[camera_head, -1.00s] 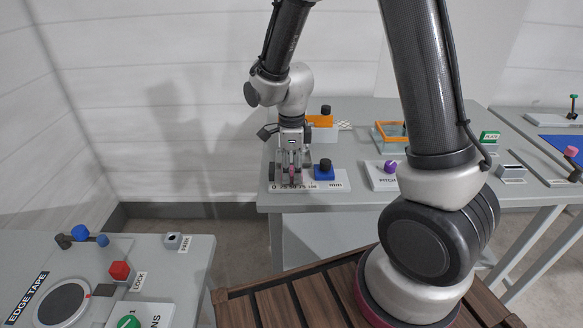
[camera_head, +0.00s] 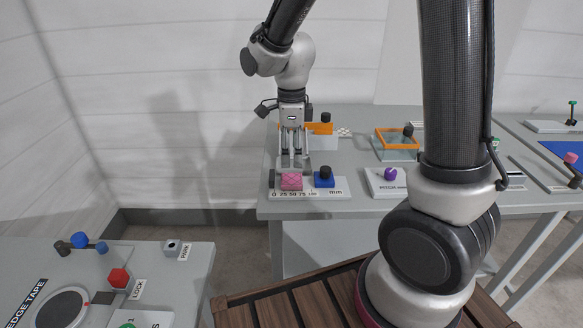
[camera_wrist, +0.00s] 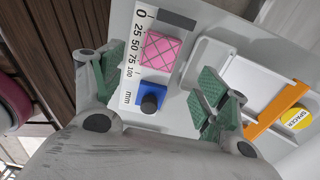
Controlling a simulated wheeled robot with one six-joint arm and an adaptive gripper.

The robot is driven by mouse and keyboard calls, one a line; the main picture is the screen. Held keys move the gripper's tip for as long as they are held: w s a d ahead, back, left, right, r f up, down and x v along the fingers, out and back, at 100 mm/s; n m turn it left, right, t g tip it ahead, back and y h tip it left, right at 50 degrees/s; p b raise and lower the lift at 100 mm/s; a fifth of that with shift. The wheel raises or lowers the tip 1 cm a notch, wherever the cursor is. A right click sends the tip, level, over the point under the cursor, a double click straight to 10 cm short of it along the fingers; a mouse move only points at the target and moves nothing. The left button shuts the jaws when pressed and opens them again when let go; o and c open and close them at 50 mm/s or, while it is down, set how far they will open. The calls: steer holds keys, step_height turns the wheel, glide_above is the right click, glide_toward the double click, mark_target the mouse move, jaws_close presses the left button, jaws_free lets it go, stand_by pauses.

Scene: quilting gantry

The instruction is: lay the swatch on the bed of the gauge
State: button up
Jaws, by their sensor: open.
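The swatch (camera_head: 291,181) is a pink piece with a quilted line pattern. It lies flat on the white bed of the gauge (camera_head: 338,184), beside the printed 0 to 100 mm scale. In the wrist view the swatch (camera_wrist: 161,51) lies between the dark grey stop (camera_wrist: 177,20) and the blue slider with a black knob (camera_wrist: 150,101). My gripper (camera_head: 295,164) is open above and just behind the swatch, apart from it. In the wrist view its green-padded fingers (camera_wrist: 162,88) are spread wide with nothing between them.
An orange-fronted bin (camera_head: 319,129) and an orange-rimmed glass box (camera_head: 396,142) stand farther back on the grey table (camera_head: 358,152). A purple knob (camera_head: 390,174) on a white plate is right of the gauge. A yellow SPACER label (camera_wrist: 295,118) shows in the wrist view.

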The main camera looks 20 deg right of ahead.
steer(key=s+d+r+n+t, duration=0.1)
steer(key=s+d+r+n, duration=0.35)
steer(key=r, duration=0.25)
steer(key=s+d+r+n+t, duration=0.1)
steer(key=s+d+r+n, duration=0.3)
steer(key=d+r+n, duration=0.15)
steer(key=s+d+r+n+t, duration=0.2)
steer(key=s+d+n, duration=0.3)
steer(key=s+n, duration=0.5)
steer(key=shift+s+r+n, duration=0.25)
steer(key=shift+r+n, duration=0.3)
steer(key=shift+n, duration=0.25)
